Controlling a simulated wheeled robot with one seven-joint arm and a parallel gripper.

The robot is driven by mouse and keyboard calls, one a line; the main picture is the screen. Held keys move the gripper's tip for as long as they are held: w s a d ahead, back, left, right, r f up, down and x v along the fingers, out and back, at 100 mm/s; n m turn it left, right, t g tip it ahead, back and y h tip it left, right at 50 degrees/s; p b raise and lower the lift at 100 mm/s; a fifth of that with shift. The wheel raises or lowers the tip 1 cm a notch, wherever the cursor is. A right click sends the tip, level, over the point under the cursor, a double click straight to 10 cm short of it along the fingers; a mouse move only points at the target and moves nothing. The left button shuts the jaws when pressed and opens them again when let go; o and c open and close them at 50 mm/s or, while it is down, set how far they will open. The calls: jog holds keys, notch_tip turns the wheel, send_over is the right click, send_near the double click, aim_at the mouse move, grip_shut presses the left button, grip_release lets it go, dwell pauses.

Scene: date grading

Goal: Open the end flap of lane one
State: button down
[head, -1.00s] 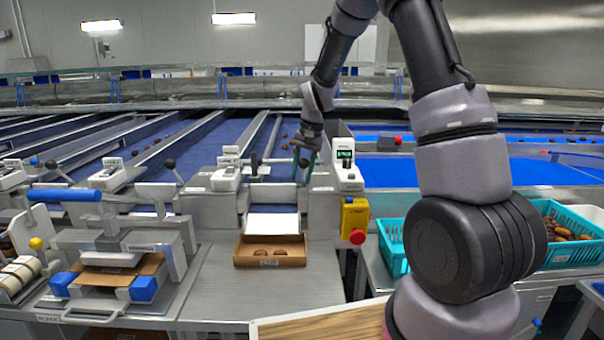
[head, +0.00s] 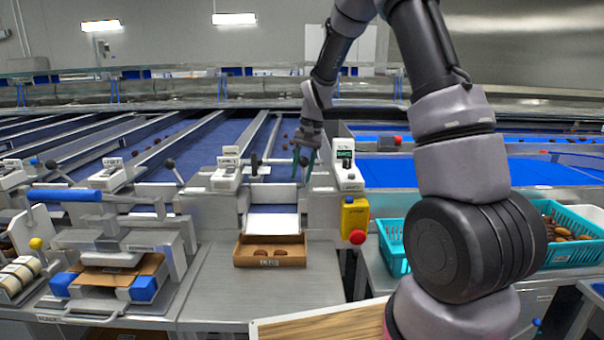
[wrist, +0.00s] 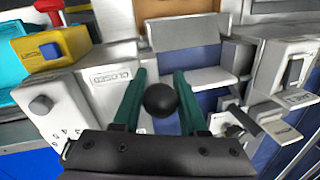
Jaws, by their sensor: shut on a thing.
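My gripper (head: 304,164) is at the right side of the lane end, pointing down. In the wrist view its two green fingers (wrist: 160,98) stand on either side of a round black knob (wrist: 160,99), shut on it. In the wrist view a light plate (wrist: 205,77) crosses the lane end, apparently the flap. The knob's stem is hidden.
A cardboard box (head: 270,262) holding a few dates sits under the chute. A yellow box with a red button (head: 355,218) stands to the right. Teal baskets (head: 393,248) stand farther right. The steel bench around the cardboard box is clear.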

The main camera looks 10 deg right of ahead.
jog(key=w+g, duration=0.1)
jog(key=w+r+g, duration=0.1)
jog(key=w+g, duration=0.1)
jog(key=shift+d+r+g+y, duration=0.3)
jog(key=shift+w+d+r+m+g+y, duration=0.1)
jog(key=shift+w+m+g+y, duration=0.05)
jog(key=shift+w+g, duration=0.3)
jog(key=shift+w+d+r+m+g+y, duration=0.15)
jog(key=shift+w+g, duration=0.15)
jog(key=shift+g, duration=0.15)
jog(key=shift+w+d+f, duration=0.1)
jog(key=shift+w+d, duration=0.15)
jog(key=shift+w, duration=1.15)
jog(key=shift+w+d, duration=0.2)
jog(key=shift+w, duration=1.15)
jog(key=shift+a, duration=0.15)
jog(key=shift+c, duration=2.3)
grip_release()
jog(key=v, duration=1)
jog(key=shift+r, duration=0.3)
jog(key=shift+w, duration=0.15)
